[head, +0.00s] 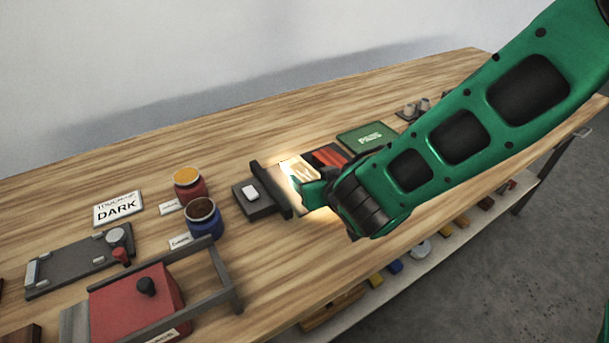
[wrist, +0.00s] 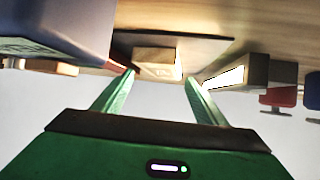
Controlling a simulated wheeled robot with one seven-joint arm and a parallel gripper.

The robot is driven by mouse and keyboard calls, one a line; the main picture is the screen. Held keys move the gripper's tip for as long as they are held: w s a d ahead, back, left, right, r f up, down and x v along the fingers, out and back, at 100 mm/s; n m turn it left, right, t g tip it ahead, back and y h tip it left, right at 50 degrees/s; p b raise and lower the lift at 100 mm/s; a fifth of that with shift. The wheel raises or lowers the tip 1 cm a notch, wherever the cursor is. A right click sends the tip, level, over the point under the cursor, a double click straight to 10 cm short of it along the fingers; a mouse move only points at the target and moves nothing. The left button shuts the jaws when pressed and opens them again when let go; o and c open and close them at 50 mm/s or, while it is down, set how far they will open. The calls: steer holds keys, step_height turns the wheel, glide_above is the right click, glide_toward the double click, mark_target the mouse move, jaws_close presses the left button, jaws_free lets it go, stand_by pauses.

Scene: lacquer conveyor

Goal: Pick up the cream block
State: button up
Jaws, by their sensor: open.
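The cream block (wrist: 157,64) shows in the wrist view just beyond my fingertips, between the two fingers and seemingly on a dark surface. In the head view I cannot pick it out clearly; the spot at my fingers is washed out by a bright light and partly covered by my gripper. My gripper (wrist: 160,80) is open and empty, with a green finger on each side of the block's line. In the head view my gripper (head: 302,187) is low over the bench, beside the lit area.
A dark lamp-like fixture (head: 270,190) stands left of my gripper; its lit face (wrist: 224,77) is close to one finger. A red tray (head: 330,154) and green PASS tray (head: 366,138) lie behind. Two jars (head: 188,184) and a red box (head: 138,302) stand left.

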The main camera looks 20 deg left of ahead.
mark_target(305, 172)
steer(key=shift+x, duration=1.95)
steer(key=shift+c, duration=0.3)
steer(key=c, duration=1.1)
steer(key=shift+o, duration=0.2)
steer(key=shift+s, duration=0.1)
